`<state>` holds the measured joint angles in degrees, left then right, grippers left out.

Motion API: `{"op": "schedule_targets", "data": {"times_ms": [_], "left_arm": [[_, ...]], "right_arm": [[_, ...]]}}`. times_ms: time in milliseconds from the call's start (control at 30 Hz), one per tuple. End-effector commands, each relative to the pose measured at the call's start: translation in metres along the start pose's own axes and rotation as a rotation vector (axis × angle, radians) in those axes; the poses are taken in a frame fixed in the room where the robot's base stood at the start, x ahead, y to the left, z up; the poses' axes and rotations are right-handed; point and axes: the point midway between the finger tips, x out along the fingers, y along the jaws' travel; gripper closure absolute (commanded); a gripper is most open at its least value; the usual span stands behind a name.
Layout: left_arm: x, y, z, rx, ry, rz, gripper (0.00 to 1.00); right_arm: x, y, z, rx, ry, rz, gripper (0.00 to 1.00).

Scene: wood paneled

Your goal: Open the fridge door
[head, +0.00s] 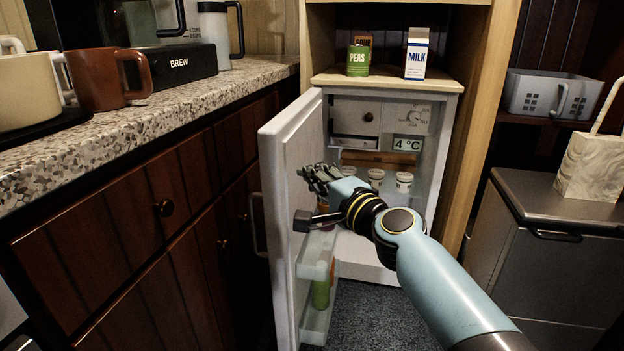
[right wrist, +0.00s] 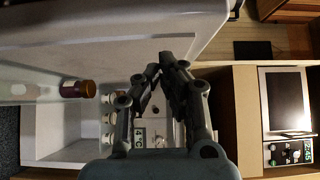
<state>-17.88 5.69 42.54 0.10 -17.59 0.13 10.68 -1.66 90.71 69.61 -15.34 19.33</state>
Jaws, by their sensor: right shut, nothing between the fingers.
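The fridge (head: 349,184) stands in a wooden cabinet, and its white door (head: 292,165) is swung wide open to the left. The door's handle (head: 257,224) is on its outer face, by the counter. My right gripper (head: 314,177) is shut and empty at the inner side of the door, near its shelves; I cannot tell whether it touches. In the right wrist view the shut fingers (right wrist: 164,62) point at the pale door panel (right wrist: 130,35), with the fridge interior below. My left gripper is not in view.
A granite counter (head: 135,120) with mugs and a coffee maker runs along the left, close to the open door. A peas can (head: 358,60) and milk carton (head: 416,53) stand on top of the fridge. A grey bin (head: 545,235) is at right.

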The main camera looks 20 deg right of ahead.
Motion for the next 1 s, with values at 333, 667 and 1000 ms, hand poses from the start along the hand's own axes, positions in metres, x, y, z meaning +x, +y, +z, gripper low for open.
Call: {"op": "schedule_targets", "data": {"times_ms": [333,667,1000], "left_arm": [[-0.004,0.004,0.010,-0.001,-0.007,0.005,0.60],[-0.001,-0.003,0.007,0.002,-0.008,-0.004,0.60],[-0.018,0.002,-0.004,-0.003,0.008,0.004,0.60]], "right_arm": [[-0.039,0.000,0.023,0.003,0.000,0.001,1.00],[-0.081,0.001,0.047,0.002,0.000,0.001,1.00],[-0.105,0.035,0.050,-0.025,-0.014,0.106,1.00]]}}
